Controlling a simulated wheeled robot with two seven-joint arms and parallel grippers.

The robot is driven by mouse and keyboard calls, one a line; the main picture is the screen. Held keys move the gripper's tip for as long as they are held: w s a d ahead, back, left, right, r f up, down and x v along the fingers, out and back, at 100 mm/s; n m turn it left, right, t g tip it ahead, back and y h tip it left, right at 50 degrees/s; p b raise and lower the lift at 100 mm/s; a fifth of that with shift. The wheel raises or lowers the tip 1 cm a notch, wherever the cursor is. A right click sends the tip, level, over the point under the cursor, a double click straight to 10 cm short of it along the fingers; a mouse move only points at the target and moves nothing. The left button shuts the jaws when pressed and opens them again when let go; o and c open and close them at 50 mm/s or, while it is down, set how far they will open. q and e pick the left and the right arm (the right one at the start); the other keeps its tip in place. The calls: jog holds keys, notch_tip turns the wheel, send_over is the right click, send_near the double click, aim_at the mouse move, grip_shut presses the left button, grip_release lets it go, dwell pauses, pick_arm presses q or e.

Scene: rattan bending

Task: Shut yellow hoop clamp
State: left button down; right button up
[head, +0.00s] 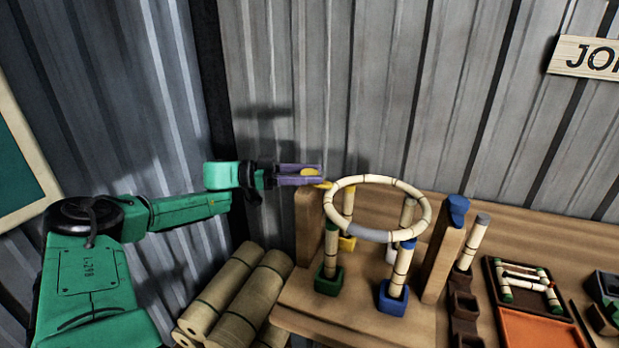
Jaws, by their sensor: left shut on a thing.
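The yellow hoop clamp (311,172) is at the top of the left wooden post (309,225), at the left side of the rattan hoop (385,180). My left gripper (318,174) reaches in from the left and is shut on the yellow clamp, whose yellow part shows between the purple fingers. The fingers hide much of the clamp, so I cannot tell if it grips the hoop. The hoop lies roughly level above upright rattan legs. A blue clamp (458,209) tops the right wooden post (443,262). My right gripper is out of view.
Legs stand in a green socket (328,281), a blue socket (391,297) and a yellow socket (347,243). Brown holders (464,305) and a tray with a small rattan frame (525,285) are at the right. Rattan rolls (235,300) lie left of the bench. A metal wall stands behind.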

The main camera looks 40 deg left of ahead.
pick_arm(q)
jog(key=shift+c, duration=1.5)
grip_release()
jog(key=shift+a+r, duration=0.1)
jog(key=shift+s+a+r+p, duration=0.1)
jog(key=shift+s+a+p, duration=0.15)
jog(key=shift+p, duration=0.1)
jog(key=p+v, duration=0.1)
jog(key=v, duration=1.2)
jog(key=shift+s+a+p, duration=0.3)
jog(key=shift+p, duration=0.1)
jog(key=shift+f, duration=0.3)
